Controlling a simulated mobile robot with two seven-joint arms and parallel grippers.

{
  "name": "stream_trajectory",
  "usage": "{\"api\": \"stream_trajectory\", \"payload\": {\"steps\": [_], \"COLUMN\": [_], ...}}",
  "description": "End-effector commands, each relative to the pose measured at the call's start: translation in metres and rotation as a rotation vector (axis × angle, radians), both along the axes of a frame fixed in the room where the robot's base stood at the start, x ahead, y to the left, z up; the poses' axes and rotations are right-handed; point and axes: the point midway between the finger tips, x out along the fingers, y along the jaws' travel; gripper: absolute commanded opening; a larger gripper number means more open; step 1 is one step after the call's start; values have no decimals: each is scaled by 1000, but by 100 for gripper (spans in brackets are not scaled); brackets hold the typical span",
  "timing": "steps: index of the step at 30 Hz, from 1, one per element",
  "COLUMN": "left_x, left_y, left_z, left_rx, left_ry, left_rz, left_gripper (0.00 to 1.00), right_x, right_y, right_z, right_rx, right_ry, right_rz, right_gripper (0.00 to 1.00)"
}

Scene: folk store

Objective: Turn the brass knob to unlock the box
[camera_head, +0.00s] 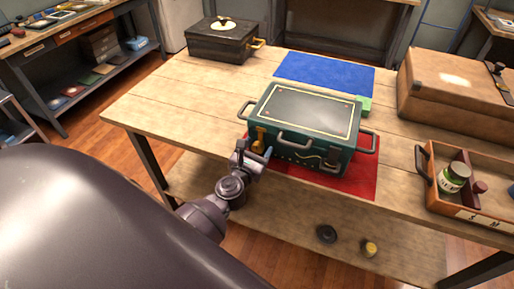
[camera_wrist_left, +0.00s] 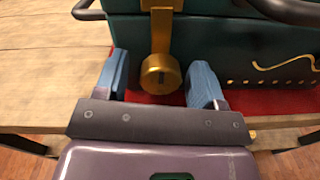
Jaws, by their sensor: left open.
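The green box (camera_head: 309,124) with a dark, gold-edged lid sits on a red mat (camera_head: 354,180) on the wooden table. Its brass knob (camera_wrist_left: 160,74) is a round disc with a dark slot, below a brass strap on the box front. The knob and strap also show at the front left of the box in the head view (camera_head: 258,140). My left gripper (camera_wrist_left: 159,82) is open, with one blue fingertip on each side of the knob and gaps between. In the head view my left gripper (camera_head: 253,150) is at the box's front left corner. My right gripper is not in view.
A blue mat (camera_head: 324,72) lies behind the box. A black box (camera_head: 222,44) stands back left, a brown case (camera_head: 455,88) right. A wooden tray (camera_head: 480,206) with a green jar is at the right edge. Box handles stick out near my gripper.

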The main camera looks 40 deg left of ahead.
Motion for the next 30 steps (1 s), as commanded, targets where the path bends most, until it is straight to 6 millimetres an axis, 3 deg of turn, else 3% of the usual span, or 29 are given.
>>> {"api": "stream_trajectory", "payload": {"steps": [8,18,30], "left_x": [1,1,1], "left_y": [0,0,0], "left_z": [0,0,3], "left_rx": [1,1,88], "left_ry": [0,0,19], "left_rz": [0,0,0], "left_gripper": [63,14,14], "right_x": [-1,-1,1], "right_y": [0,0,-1], "right_z": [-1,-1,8], "right_rx": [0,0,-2], "right_ry": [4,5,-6], "right_rz": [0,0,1], "right_gripper": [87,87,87]}}
